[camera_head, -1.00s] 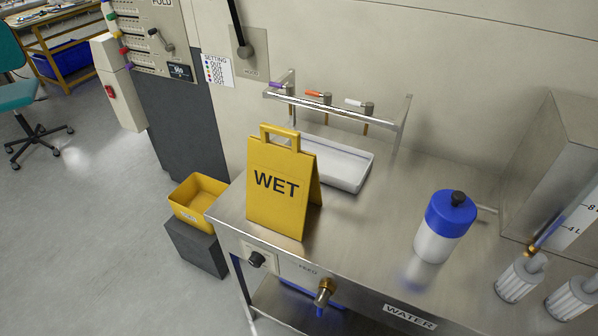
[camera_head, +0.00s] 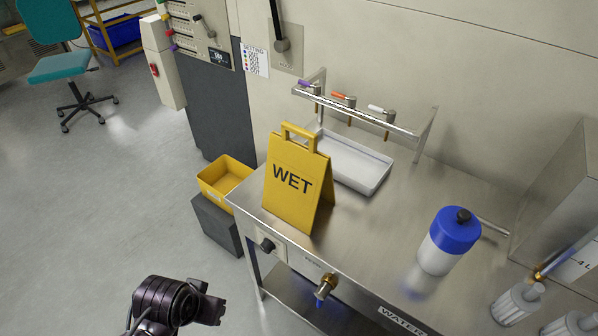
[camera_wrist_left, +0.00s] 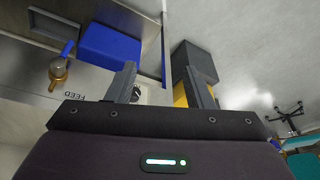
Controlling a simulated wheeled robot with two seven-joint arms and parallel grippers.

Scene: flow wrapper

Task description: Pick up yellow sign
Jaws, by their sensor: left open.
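The yellow sign (camera_head: 292,184) with "WET" in black letters and a handle on top stands upright on the left end of the steel bench. My left gripper (camera_head: 219,303) has come in at the bottom of the head view, below and left of the sign and apart from it. In the left wrist view the gripper's two fingers (camera_wrist_left: 161,84) are spread with nothing between them. The sign is not clearly seen in the wrist view. My right gripper is in neither view.
The steel bench (camera_head: 365,250) also holds a white tray (camera_head: 350,165), a tap rack (camera_head: 360,108) and a blue-capped bottle (camera_head: 449,240). A yellow bin (camera_head: 222,180) sits on a dark box (camera_head: 215,225) left of the bench. Knobs and a brass tap (camera_head: 325,287) stick out in front.

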